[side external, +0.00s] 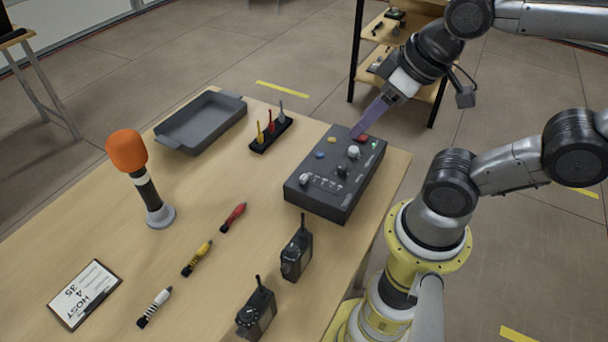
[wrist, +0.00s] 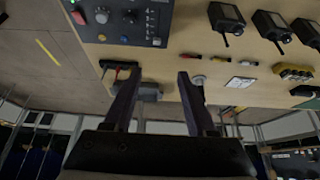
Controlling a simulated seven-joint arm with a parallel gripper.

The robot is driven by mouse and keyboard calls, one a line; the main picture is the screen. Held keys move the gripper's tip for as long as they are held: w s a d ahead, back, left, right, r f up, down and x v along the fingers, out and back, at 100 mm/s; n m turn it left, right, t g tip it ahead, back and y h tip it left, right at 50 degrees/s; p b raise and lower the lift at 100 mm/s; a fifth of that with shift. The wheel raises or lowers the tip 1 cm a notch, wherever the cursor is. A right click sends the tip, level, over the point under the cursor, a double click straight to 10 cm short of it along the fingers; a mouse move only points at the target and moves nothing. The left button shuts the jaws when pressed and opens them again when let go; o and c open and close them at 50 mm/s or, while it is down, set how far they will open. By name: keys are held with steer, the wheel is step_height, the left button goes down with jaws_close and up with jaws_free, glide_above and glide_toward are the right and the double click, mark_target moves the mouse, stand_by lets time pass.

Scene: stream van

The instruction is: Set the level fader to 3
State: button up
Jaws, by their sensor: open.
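A dark control box (side external: 315,200) lies on the table's right side, and it also shows at the top left of the wrist view (wrist: 113,27). A pale fader cap (side external: 305,179) sits at the left end of a row of white scale marks (side external: 327,184) on its top. The cap shows in the wrist view (wrist: 156,42) near the box's edge; the scale figures are too small to read. My gripper (side external: 356,135) is open and empty, tilted, its tips over or near the box's far end by a red button (side external: 363,138). Its fingers stand apart in the wrist view (wrist: 157,79).
The box also carries a white knob (side external: 354,152), a dark knob (side external: 342,170), and yellow and blue buttons.

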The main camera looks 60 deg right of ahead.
steer(key=g, duration=0.5)
glide_above(304, 177)
step_height(304, 177, down, 6)
steer(key=shift+g, duration=0.3)
step_height(304, 177, down, 14)
steer(key=shift+w, duration=0.1)
jaws_close()
stand_by(1.3)
